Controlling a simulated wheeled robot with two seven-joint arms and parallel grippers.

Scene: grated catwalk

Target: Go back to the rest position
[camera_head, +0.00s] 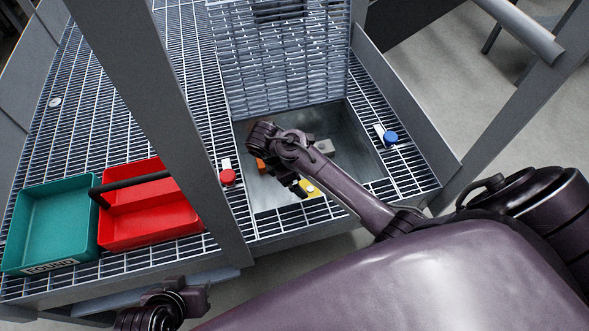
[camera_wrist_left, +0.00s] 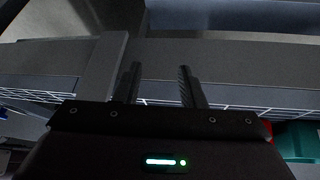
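My left gripper (camera_head: 198,297) is low at the bottom left of the head view, in front of the catwalk's near edge. In the left wrist view its two dark fingers (camera_wrist_left: 160,82) stand apart with nothing between them. My right arm comes in from the right and reaches over the sunken grey pit. Its gripper (camera_head: 300,190) points down at the pit; its fingers are too small and dark to read.
The pit (camera_head: 355,120) holds an orange piece (camera_head: 261,165), a yellow piece (camera_head: 309,188) and a grey block (camera_head: 325,147). Red (camera_head: 228,177) and blue (camera_head: 390,138) knobs flank it. Green (camera_head: 50,225) and red (camera_head: 150,220) bins stand left. A grey post (camera_head: 175,110) rises between.

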